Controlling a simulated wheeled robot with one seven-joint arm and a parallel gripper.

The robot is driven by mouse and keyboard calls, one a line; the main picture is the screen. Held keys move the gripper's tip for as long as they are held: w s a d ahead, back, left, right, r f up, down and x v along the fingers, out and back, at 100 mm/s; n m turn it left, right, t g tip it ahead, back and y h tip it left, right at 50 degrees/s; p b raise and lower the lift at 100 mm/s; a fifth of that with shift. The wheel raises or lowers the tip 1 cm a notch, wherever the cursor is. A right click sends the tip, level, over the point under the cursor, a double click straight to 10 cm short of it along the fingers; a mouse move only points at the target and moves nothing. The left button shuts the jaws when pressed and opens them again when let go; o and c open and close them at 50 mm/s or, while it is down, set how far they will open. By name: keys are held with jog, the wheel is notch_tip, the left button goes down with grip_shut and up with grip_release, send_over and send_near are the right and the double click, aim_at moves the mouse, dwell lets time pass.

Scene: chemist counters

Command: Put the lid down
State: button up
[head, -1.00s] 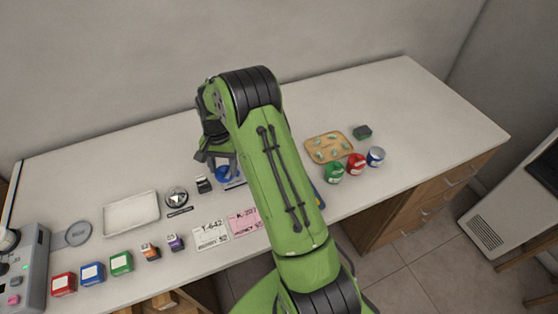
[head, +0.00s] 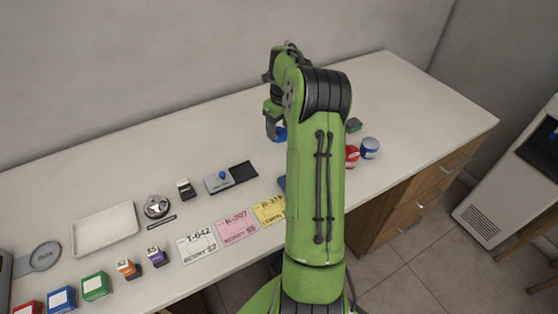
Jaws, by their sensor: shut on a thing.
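My gripper (head: 273,126) is above the middle of the counter, partly hidden by my own arm. It is shut on a blue thing (head: 281,134), which looks like the lid; only part of it shows beside the fingers. I cannot tell how far above the counter the lid is.
Small colored boxes, one green (head: 96,286), line the front left. The back middle is clear.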

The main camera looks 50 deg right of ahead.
aim_at(279, 156)
notch_tip(279, 156, down, 10)
jog(key=shift+s+d+r+b, duration=0.1)
jog(key=shift+r+b, duration=0.05)
jog(key=shift+b, duration=0.7)
grip_shut()
jog(key=shift+s, duration=0.15)
jog(key=shift+o, duration=0.2)
grip_release()
jog(key=shift+f, duration=0.25)
jog(key=o, duration=1)
jog(key=shift+r, duration=0.1)
jog(key=shift+c, duration=0.2)
jog(key=shift+w, duration=0.2)
